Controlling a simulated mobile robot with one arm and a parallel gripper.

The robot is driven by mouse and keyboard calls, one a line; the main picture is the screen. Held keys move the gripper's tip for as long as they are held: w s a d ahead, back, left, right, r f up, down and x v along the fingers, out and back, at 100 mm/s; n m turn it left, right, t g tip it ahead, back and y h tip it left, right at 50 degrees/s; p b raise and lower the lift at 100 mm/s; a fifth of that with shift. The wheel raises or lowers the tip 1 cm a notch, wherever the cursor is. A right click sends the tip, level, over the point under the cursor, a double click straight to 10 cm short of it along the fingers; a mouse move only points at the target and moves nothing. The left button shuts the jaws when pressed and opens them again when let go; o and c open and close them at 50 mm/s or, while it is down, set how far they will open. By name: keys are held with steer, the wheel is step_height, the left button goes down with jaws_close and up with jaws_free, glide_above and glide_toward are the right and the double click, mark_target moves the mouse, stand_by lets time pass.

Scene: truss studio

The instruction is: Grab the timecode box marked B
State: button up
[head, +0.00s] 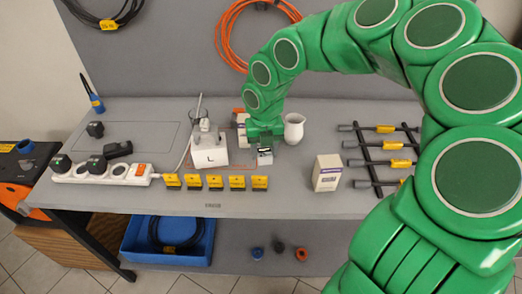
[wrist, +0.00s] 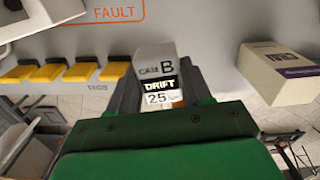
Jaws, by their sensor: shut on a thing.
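The timecode box marked B (wrist: 156,70) is a small pale box reading "CAM B", "DRIFT" and "25" in the wrist view. My gripper (wrist: 158,88) is shut on it, with one dark finger on each side. In the head view my gripper (head: 264,143) points down over the middle of the bench, and the box (head: 265,158) shows just below it. I cannot tell whether the box touches the bench top. Its far sides are hidden.
A white block marked L (head: 211,158) stands close to the left. A cream box (head: 327,173) stands to the right, a white jug (head: 294,128) behind. Several yellow tags (head: 215,182) line the bench's front edge. A rack with dark rods (head: 380,157) is at right.

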steer(key=s+d+r, duration=0.2)
steer(key=s+r, duration=0.1)
steer(key=s, duration=0.5)
steer(key=shift+d+r, duration=0.15)
steer(key=shift+r, duration=0.15)
